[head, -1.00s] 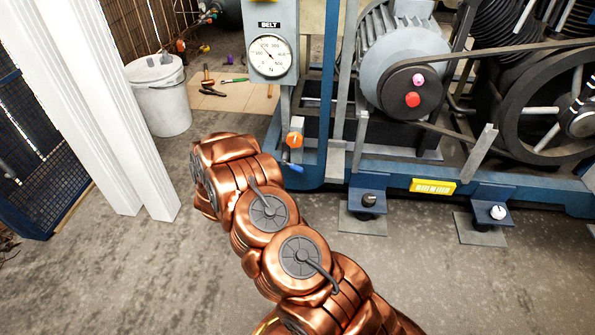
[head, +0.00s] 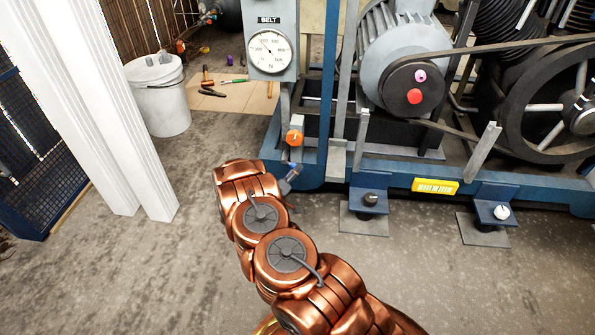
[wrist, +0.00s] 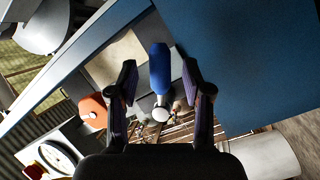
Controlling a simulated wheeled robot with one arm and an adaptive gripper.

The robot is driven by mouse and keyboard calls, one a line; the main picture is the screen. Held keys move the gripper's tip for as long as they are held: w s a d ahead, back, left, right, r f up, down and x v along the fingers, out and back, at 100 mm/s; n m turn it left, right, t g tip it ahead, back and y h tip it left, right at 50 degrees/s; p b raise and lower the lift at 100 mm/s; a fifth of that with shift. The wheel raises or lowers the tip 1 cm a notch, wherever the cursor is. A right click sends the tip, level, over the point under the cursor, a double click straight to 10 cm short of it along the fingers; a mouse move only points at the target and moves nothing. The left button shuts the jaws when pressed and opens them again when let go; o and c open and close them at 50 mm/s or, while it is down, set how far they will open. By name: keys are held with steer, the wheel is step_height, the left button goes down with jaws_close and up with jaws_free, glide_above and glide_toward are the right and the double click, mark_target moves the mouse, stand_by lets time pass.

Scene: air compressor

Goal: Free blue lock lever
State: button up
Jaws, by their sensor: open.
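The blue lock lever (wrist: 159,68) shows in the wrist view as a blue handle on a pale stem with a round white end. It lies between the two fingers of my gripper (wrist: 161,85), which stand apart on either side with visible gaps. In the head view the lever (head: 292,168) is a small blue piece low on the compressor frame, under an orange knob (head: 294,137). My gripper (head: 290,180) is beside it there, mostly hidden by my copper arm. The orange knob also shows left of the fingers in the wrist view (wrist: 93,109).
A belt gauge panel (head: 270,50) stands above the knob. The blue frame (head: 308,172) and a motor with belt pulley (head: 412,91) are to the right. A white bucket (head: 160,100) and white post (head: 90,110) stand left. The floor between is clear.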

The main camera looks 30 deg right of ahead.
steer(key=shift+b+x, duration=0.35)
steer(key=shift+x, duration=1.15)
steer(key=shift+a, duration=0.1)
jaws_close()
